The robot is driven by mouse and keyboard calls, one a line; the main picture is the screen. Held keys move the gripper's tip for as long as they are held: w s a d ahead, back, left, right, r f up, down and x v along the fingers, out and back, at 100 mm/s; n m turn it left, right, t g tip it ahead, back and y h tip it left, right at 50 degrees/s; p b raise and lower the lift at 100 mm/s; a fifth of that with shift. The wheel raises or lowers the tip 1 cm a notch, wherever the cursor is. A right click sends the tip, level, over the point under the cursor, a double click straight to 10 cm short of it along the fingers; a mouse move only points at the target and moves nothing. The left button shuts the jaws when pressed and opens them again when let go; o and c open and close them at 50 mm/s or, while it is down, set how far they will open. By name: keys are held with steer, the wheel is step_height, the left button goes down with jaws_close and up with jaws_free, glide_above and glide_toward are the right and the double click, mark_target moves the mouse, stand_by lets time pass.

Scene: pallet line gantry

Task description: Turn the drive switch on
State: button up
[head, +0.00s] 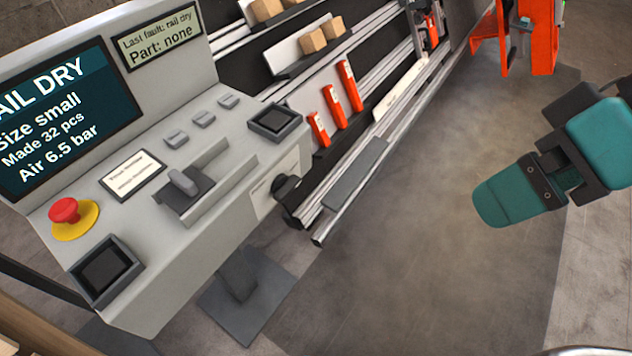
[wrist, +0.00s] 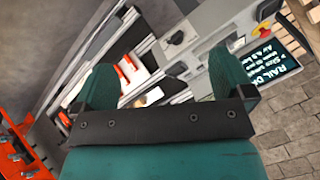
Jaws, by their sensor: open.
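The grey control console (head: 225,125) fills the left of the head view. A dark rotary knob (head: 287,188), probably the drive switch, sits on its right side face beside a pale label (head: 262,197). The knob also shows in the wrist view (wrist: 175,38), beyond the fingers; its setting is too small to read. My gripper (head: 500,198) is at the right of the head view, well apart from the console, with nothing near it. In the wrist view its two teal fingers (wrist: 163,80) are spread and empty.
The console top carries a lever (head: 183,182), a red stop button (head: 65,211) and a screen (head: 68,115) reading "RAIL DRY". A rail line (head: 375,125) with orange parts runs behind. Open floor (head: 420,240) lies between console and gripper.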

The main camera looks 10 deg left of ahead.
steer(key=w+a+f+n+t+y+b, duration=0.1)
steer(key=a+f+n+y+b, duration=0.15)
steer(key=f+b, duration=0.4)
steer(key=w+a+f+n+y+b, duration=0.1)
steer(key=w+a+f+y+b, duration=0.1)
steer(key=a+f+b, duration=0.35)
steer(key=w+a+f+n+t+y+b, duration=0.1)
steer(key=f+y+b, duration=0.1)
steer(key=f+b, duration=0.65)
steer(key=n+t+y+b, duration=0.1)
steer(key=t+y+b, duration=0.4)
steer(key=b, duration=0.2)
glide_toward(292, 188)
steer(key=shift+g, duration=0.3)
steer(key=p+x, duration=0.2)
steer(key=x, duration=0.1)
steer(key=p+x, duration=0.6)
steer(key=shift+w+a+r, duration=0.15)
steer(key=shift+a+r, duration=0.05)
steer(key=shift+r, duration=0.15)
steer(key=shift+w+a+f, duration=0.15)
steer(key=shift+a, duration=0.25)
steer(key=shift+w+a+f, duration=0.1)
steer(key=shift+w+a, duration=0.1)
steer(key=shift+a, duration=0.15)
steer(key=shift+c, duration=0.5)
steer(key=c, duration=0.8)
